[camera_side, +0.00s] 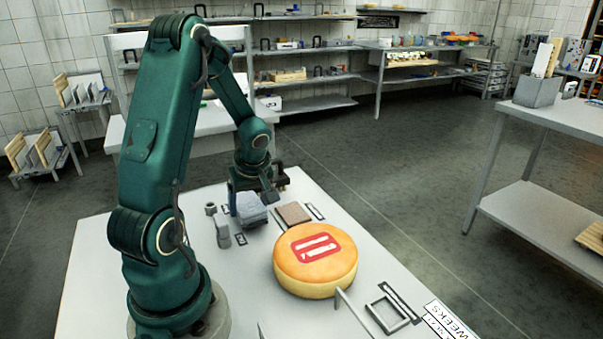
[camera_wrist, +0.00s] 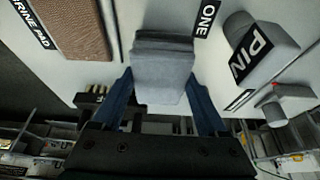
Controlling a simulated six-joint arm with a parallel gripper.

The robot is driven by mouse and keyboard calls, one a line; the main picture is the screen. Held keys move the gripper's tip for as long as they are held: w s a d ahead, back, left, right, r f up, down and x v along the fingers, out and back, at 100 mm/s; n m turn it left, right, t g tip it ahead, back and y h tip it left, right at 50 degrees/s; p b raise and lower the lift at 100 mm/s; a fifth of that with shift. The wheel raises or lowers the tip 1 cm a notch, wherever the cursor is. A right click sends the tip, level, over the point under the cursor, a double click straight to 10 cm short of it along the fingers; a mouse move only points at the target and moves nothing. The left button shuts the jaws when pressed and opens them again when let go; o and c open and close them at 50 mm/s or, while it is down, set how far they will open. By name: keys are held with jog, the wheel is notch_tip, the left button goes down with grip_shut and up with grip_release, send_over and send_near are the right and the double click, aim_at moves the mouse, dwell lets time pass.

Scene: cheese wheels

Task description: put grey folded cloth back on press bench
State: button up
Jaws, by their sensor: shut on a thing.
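The grey folded cloth (camera_side: 251,210) is a small thick grey block between the fingers of my gripper (camera_side: 247,197) in the side view. In the wrist view the cloth (camera_wrist: 163,68) lies between the two blue fingers of my gripper (camera_wrist: 160,100), which is shut on it. The cloth is at or just above the white bench top (camera_side: 150,240); I cannot tell whether it touches. No label shows which bench is the press bench.
A large orange cheese wheel (camera_side: 315,258) with a red mark sits to the right. A brown pad (camera_side: 293,213) lies close by. A square metal frame (camera_side: 389,312) lies at the front right.

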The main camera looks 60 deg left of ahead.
jog(key=shift+f, duration=0.35)
jog(key=o, duration=1)
jog(key=shift+f, duration=0.15)
jog(key=shift+o, duration=0.2)
